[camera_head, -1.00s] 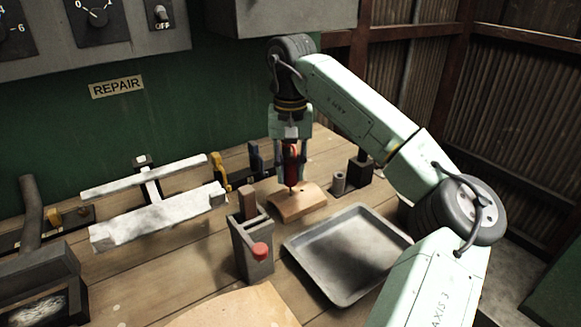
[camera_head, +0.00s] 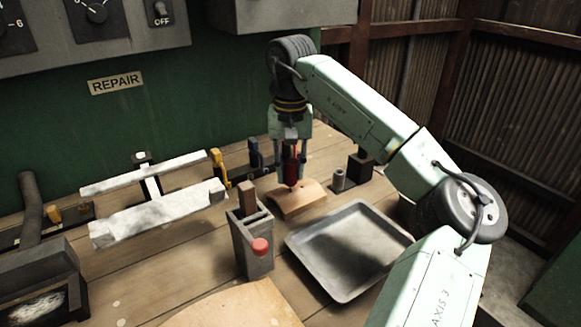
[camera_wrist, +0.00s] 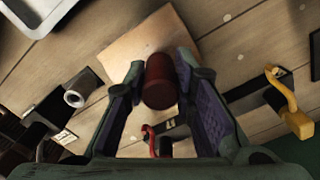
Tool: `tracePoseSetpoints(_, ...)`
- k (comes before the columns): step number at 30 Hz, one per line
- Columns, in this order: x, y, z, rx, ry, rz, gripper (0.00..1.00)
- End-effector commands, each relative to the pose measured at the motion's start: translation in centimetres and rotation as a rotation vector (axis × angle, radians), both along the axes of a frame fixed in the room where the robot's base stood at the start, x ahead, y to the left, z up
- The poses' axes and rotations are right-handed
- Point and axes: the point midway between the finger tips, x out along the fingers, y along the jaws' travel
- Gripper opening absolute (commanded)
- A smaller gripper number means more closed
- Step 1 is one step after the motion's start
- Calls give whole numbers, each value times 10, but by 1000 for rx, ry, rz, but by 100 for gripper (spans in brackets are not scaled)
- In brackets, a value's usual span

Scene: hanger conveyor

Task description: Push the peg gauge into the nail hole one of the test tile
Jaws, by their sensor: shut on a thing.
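My gripper (camera_head: 290,172) is shut on the red peg gauge (camera_head: 291,168) and holds it upright with its lower end at the test tile. The gauge's red body (camera_wrist: 160,82) shows between the fingers in the wrist view. The test tile (camera_head: 297,199) is a tan, slightly curved piece lying on the wooden bench, directly below my gripper. In the wrist view the tile (camera_wrist: 130,45) lies just beyond the gauge. The nail hole itself is hidden, and I cannot tell how deep the gauge's tip sits.
A grey metal tray (camera_head: 350,290) lies right of the tile. A grey holder (camera_head: 254,250) with a red knob stands in front. A white bar fixture (camera_head: 158,216) is at the left. A small grey cylinder (camera_head: 339,179) and a black block (camera_head: 360,167) stand at the right.

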Motion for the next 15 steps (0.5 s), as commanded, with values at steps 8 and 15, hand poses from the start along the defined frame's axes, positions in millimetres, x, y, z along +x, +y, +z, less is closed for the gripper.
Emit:
tracePoseSetpoints(8, 0, 0, -3, 0, 0, 0, 0)
tracePoseSetpoints(15, 0, 0, -7, 0, 0, 0, 0)
